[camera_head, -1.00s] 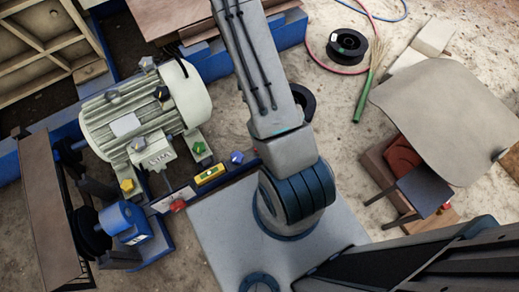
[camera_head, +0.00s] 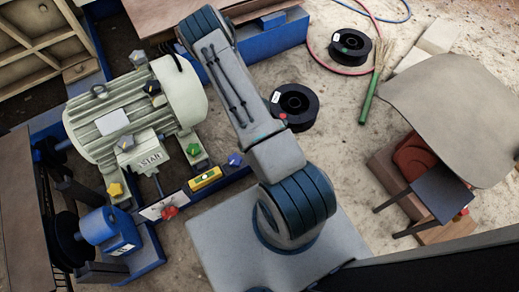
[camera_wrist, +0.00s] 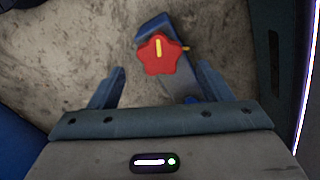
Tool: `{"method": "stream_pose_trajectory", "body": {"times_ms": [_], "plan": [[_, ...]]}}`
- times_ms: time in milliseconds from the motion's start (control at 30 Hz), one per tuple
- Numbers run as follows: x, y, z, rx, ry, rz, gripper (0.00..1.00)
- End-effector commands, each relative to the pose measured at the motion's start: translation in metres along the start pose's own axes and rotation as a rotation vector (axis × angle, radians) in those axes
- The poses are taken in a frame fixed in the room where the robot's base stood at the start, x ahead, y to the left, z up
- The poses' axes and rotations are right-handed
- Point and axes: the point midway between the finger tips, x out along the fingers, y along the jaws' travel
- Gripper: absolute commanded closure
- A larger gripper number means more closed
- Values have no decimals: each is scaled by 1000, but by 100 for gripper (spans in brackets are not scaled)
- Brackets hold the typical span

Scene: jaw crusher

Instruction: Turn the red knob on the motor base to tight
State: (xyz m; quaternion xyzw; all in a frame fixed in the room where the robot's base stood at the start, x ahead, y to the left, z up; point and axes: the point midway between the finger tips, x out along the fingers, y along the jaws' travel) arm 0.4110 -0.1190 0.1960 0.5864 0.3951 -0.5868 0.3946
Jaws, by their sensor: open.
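A red star-shaped knob (camera_wrist: 158,56) with a yellow mark across its top sits on a blue bracket (camera_wrist: 153,27) in the wrist view. My gripper (camera_wrist: 161,67) is open, with one finger on each side of the knob and a gap to both. It holds nothing. In the head view a red knob (camera_head: 169,212) sits at the front of the blue motor base (camera_head: 187,199), below the grey-green motor (camera_head: 135,115). I cannot tell whether both views show the same knob. My gripper does not show in the head view.
A yellow level (camera_head: 205,179) and green (camera_head: 193,150), blue (camera_head: 235,159) and yellow (camera_head: 115,189) knobs stand around the motor. A blue pulley unit (camera_head: 110,229) is at lower left. Black spools (camera_head: 295,107) lie on the floor at right.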

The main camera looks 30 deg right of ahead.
Motion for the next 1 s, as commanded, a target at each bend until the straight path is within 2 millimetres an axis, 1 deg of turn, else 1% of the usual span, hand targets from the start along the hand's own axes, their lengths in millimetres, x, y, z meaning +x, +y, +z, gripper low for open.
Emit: {"method": "stream_pose_trajectory", "body": {"times_ms": [33, 100, 233, 400, 667, 767, 800, 833, 1000], "plan": [[15, 0, 0, -2, -2, -1, 28], [26, 0, 0, -2, -1, -1, 28], [40, 0, 0, 0, -1, 0, 28], [47, 0, 0, 0, 0, 1, 28], [47, 0, 0, 0, 0, 1, 28], [47, 0, 0, 0, 0, 1, 53], [47, 0, 0, 0, 0, 1, 64], [47, 0, 0, 0, 0, 1, 72], [47, 0, 0, 3, 0, 1, 73]]}}
